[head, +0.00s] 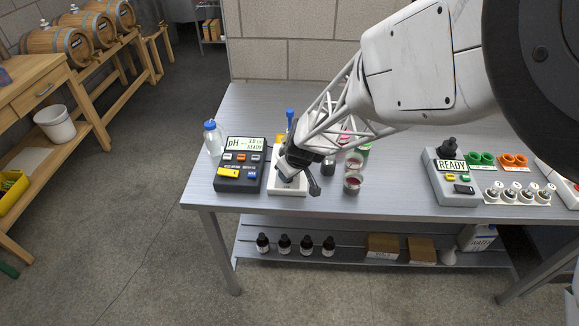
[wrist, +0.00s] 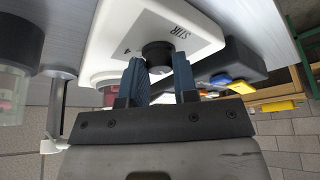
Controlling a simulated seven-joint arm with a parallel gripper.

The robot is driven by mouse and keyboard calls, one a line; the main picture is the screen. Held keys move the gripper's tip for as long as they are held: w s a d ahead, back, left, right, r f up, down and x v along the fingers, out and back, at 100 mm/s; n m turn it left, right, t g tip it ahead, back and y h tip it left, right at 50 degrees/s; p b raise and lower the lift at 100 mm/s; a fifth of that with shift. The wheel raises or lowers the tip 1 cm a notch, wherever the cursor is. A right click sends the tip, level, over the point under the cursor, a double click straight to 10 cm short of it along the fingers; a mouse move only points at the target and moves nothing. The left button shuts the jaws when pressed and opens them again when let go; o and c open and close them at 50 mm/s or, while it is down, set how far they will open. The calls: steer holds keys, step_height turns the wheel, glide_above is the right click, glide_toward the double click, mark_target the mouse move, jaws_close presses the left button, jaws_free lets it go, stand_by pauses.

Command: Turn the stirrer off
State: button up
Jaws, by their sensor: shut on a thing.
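The stirrer (head: 287,190) is a low white box on the steel table, mostly hidden behind my gripper in the head view. In the wrist view the stirrer (wrist: 105,48) shows a grey panel marked STIR and a round black knob (wrist: 158,52). My gripper (head: 293,168) reaches down at the stirrer's front. In the wrist view the blue fingers of my gripper (wrist: 159,70) stand on either side of the knob and are shut on it. Which way the knob is set cannot be read.
A dark pH meter (head: 240,170) stands close to the stirrer's left, with a clear bottle (head: 213,140) behind it. Small jars (head: 352,183) stand just to the right. A grey device reading READY (head: 450,178) is farther right. Bare table lies between.

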steer(key=o, duration=0.9)
steer(key=v, duration=0.7)
steer(key=shift+r, duration=0.4)
steer(key=shift+s+d, duration=0.1)
